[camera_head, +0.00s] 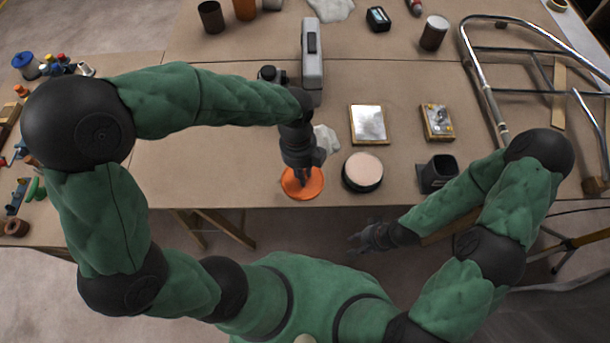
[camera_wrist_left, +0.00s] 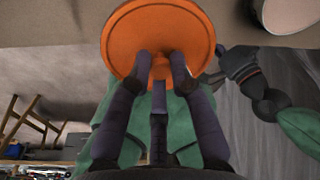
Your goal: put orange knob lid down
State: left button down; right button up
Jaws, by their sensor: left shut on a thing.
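The orange knob lid (camera_head: 293,191) is a round orange disc at the front edge of the workbench (camera_head: 235,176). My left gripper (camera_head: 303,176) comes down on it from above. In the left wrist view the lid (camera_wrist_left: 200,30) faces the camera, and the fingers of my left gripper (camera_wrist_left: 160,72) are closed on its central knob. The lid overlaps the bench edge in that view; I cannot tell whether it touches the bench top. My right gripper (camera_head: 362,238) is low in front of the bench edge, away from the lid; its fingers are too small to read.
A round dark tin with a pale top (camera_head: 362,172) stands just right of the lid. A grey device (camera_head: 312,65) lies behind my left gripper. The bench left of the lid is clear.

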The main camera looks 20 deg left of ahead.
pick_arm(q)
jog(key=w+f, duration=0.1)
jog(key=f, duration=0.1)
jog(key=w+f+b, duration=0.1)
jog(key=w+f, duration=0.1)
jog(key=shift+w+a, duration=0.1)
jog(key=shift+a, duration=0.05)
jog(key=f, duration=0.1)
jog(key=f+b, duration=0.2)
jog(key=f, duration=0.1)
jog(key=shift+w, duration=0.3)
jog(key=shift+r, duration=0.15)
jog(key=c, duration=1.1)
grip_release()
jog(key=r+p, duration=0.1)
jog(key=r, duration=0.3)
jog(key=r+p, duration=0.2)
jog(key=r, duration=0.2)
jog(key=w+a+r+p, duration=0.1)
jog(key=r, duration=0.3)
jog(key=shift+p, duration=0.3)
